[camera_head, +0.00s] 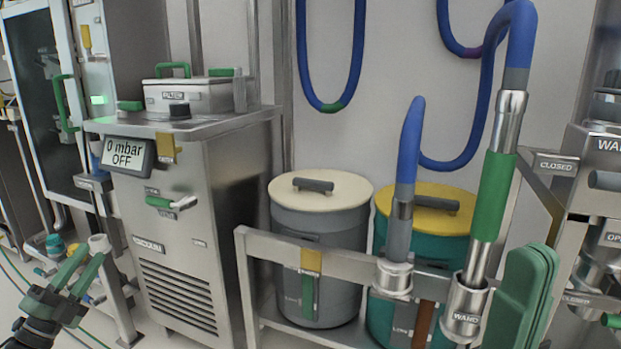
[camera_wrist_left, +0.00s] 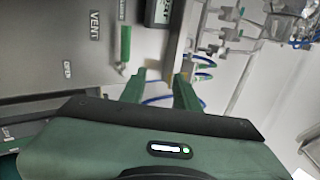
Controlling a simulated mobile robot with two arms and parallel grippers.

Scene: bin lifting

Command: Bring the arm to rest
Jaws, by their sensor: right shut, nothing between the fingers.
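My left gripper (camera_head: 86,260) is at the lower left, its two green fingers pointing up and apart, with nothing between them. In the left wrist view the same fingers (camera_wrist_left: 160,82) show spread with empty space between. They are in front of the grey panel marked VENT (camera_wrist_left: 95,25). My right gripper (camera_head: 535,255) is at the lower right, its thick green fingers pressed together and pointing up. It is just right of the WAND holder (camera_head: 466,312) in the picture; whether it touches anything cannot be told. The rest of that arm is out of view.
A steel cabinet (camera_head: 180,250) with a display (camera_head: 127,154) reading 0 mbar OFF stands near the left gripper. A grey bin with cream lid (camera_head: 320,245) and a teal bin with yellow lid (camera_head: 440,205) stand behind a steel rail (camera_head: 335,262). A blue hose (camera_head: 520,35) hangs above.

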